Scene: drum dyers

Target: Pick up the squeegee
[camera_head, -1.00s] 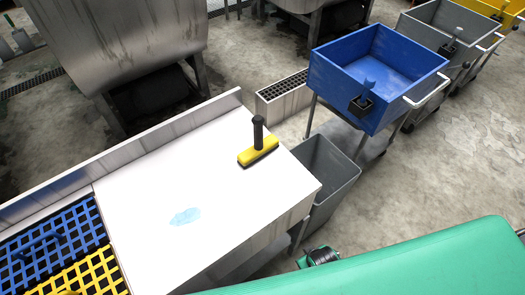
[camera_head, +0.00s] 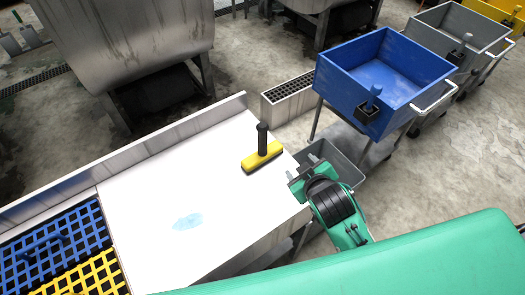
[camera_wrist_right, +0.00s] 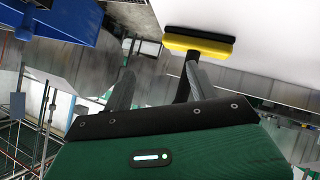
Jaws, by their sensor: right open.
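The squeegee (camera_head: 262,157) has a yellow head and an upright black handle. It stands on the white tabletop (camera_head: 160,205), near its far right corner. My right gripper (camera_head: 302,173) is open and empty, just right of the table edge and apart from the squeegee. In the right wrist view the squeegee (camera_wrist_right: 199,42) shows beyond the two fingers (camera_wrist_right: 158,85), and its handle is partly hidden behind the right-hand finger. My left gripper is not in view.
A blue cart (camera_head: 385,75) with a push handle stands at the back right. A grey bin (camera_head: 340,165) is beside the table, below my right gripper. Blue (camera_head: 50,245) and yellow (camera_head: 85,275) grids lie at the table's left. A low wall (camera_head: 130,150) runs along the table's back.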

